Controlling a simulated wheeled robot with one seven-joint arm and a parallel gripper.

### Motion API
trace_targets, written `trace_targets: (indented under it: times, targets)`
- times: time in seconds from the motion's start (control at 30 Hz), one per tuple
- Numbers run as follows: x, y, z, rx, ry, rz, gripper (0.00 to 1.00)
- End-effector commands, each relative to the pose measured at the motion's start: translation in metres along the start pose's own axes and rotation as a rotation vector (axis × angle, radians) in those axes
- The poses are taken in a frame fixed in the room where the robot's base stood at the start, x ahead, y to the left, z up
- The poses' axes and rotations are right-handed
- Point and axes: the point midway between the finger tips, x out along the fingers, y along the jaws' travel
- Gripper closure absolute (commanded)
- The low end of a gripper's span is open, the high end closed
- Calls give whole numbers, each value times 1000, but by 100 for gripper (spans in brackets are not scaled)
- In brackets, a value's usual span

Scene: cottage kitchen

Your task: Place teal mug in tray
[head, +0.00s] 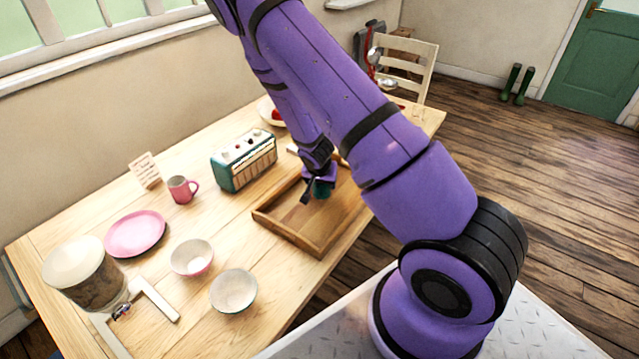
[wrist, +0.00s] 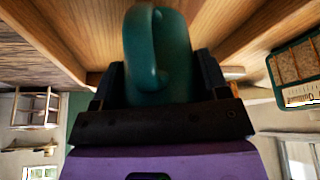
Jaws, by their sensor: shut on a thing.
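The teal mug (wrist: 175,60) is between the fingers of my gripper (wrist: 160,85) in the wrist view, with its handle facing the camera. In the head view the mug (head: 322,188) is a small dark teal shape below my gripper (head: 312,190), mostly hidden by it. My gripper is shut on the mug. The wooden tray (head: 290,234) lies on the table, and the mug shows over its inside. I cannot tell whether the mug touches the tray's floor. My arm hides the tray's right part.
A teal radio (head: 243,163) stands left of the tray. The tray's near left floor is clear.

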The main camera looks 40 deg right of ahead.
Motion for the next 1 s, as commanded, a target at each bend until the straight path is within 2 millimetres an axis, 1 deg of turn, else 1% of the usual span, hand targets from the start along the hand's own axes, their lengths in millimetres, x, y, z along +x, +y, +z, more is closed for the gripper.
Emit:
trace_targets:
  times: [0.1,0.2,0.6,0.63,0.67,0.7,0.73,1.0]
  targets:
    - [12,5,10,-1,-1,4,62]
    - [18,7,14,0,0,3,62]
    - [22,8,16,3,0,2,62]
    - [21,8,16,3,0,2,25]
    - [21,8,16,2,0,2,18]
    - [21,8,15,2,0,2,9]
    - [21,8,15,2,0,2,7]
    - [20,8,15,2,0,1,7]
